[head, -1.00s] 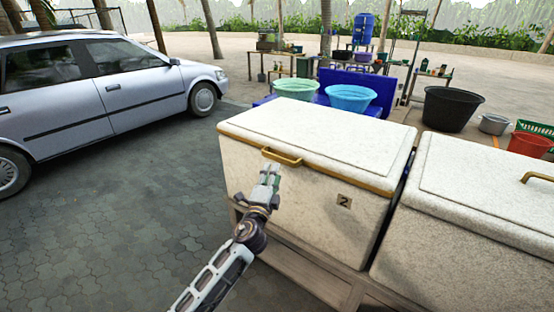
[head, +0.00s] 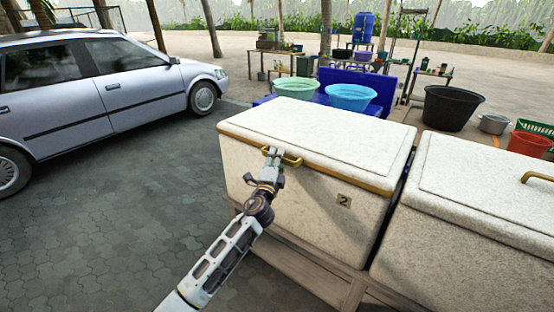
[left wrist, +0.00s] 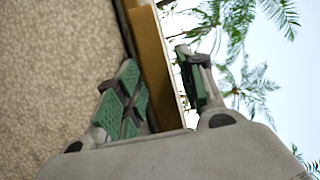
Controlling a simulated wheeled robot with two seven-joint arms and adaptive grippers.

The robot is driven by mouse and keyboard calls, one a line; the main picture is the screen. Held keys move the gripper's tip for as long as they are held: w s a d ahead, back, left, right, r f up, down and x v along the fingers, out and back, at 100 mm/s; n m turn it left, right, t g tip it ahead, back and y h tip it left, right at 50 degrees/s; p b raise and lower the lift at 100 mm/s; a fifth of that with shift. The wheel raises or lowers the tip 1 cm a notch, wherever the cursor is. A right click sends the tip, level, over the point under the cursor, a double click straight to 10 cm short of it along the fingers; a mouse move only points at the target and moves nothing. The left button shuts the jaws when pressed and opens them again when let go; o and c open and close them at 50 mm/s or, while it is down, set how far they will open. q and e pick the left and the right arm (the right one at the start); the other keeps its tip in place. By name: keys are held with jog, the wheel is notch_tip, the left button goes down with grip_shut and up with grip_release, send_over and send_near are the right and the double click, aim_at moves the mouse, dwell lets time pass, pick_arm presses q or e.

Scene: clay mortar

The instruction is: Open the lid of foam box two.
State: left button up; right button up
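Foam box two (head: 300,190) is a speckled white box with a "2" label on its front. Its lid (head: 330,135) lies closed, with a brass-coloured trim along the front edge. A brass handle (head: 292,161) sticks out from that edge. My left gripper (head: 273,151) is at the left part of this handle. In the left wrist view its green-padded fingers (left wrist: 163,92) stand apart on either side of a brass bar (left wrist: 152,60). A gap shows between the right finger and the bar; firm contact on the left cannot be told. My right gripper is not in view.
A second white box (head: 470,210) with its own brass handle stands close on the right, with a narrow gap between. Basins (head: 352,96) stand behind box two. A silver car (head: 110,90) is at the left. Paved ground (head: 110,210) before the boxes is free.

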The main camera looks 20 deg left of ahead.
pick_arm(q)
jog(key=shift+w, duration=0.25)
grip_shut()
dwell(0.3)
